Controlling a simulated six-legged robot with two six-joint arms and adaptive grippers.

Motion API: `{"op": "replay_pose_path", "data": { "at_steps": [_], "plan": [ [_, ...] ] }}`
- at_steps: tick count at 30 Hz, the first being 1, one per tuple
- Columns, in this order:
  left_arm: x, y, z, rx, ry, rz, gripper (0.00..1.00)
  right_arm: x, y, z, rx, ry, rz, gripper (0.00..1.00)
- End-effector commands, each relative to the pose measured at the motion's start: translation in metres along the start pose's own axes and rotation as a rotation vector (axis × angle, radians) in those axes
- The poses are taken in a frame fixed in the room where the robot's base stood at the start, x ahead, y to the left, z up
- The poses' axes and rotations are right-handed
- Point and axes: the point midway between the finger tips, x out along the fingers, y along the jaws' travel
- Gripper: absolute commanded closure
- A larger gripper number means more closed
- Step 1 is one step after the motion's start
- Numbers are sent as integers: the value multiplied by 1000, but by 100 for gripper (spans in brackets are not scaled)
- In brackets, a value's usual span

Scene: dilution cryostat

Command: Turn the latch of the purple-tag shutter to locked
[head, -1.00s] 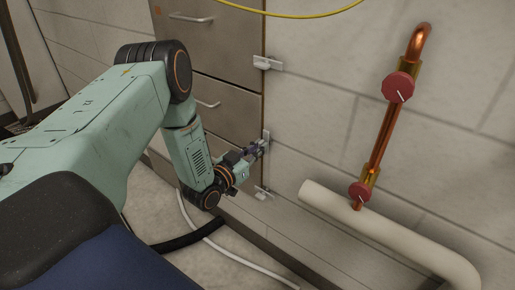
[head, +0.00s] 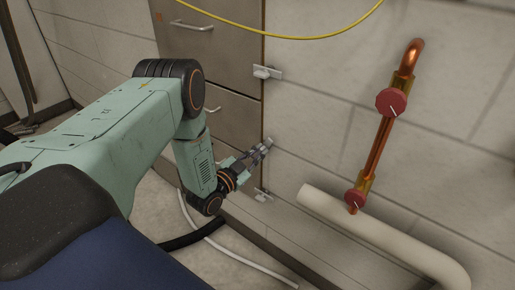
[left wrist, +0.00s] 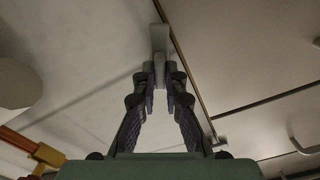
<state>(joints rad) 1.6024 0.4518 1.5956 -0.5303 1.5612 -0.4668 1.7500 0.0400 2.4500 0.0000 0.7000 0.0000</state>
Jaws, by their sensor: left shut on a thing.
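A column of pale metal latches sits along the right edge of the grey-brown shutters: an upper latch (head: 266,72), a middle latch (head: 269,141) and a lower latch (head: 262,194). My left gripper (head: 263,151) is at the middle latch and shut on it. In the left wrist view the fingertips (left wrist: 160,72) close around the grey latch handle (left wrist: 160,42) beside the shutter's edge. The fingers hide part of the latch, so its exact angle is hard to tell. No purple tag shows in these views. My right gripper is not in view.
A copper pipe with red knobs (head: 391,102) runs down the wall at the right to a thick cream pipe (head: 385,238). A yellow cable (head: 300,36) hangs across the top. Black and white hoses lie on the floor below my left arm.

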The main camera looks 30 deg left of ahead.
Motion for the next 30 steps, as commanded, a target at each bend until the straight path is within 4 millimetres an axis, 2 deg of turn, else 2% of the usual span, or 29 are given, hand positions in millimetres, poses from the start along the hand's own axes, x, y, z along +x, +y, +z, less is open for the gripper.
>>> {"op": "replay_pose_path", "data": {
  "at_steps": [1,12,30],
  "plan": [
    [-1,0,-1,43,-3,4,100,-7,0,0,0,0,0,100],
    [-1,2,-1,394,-3,3,100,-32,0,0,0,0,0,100],
    [-1,4,1,922,-1,4,100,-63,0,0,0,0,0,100]
  ]
}}
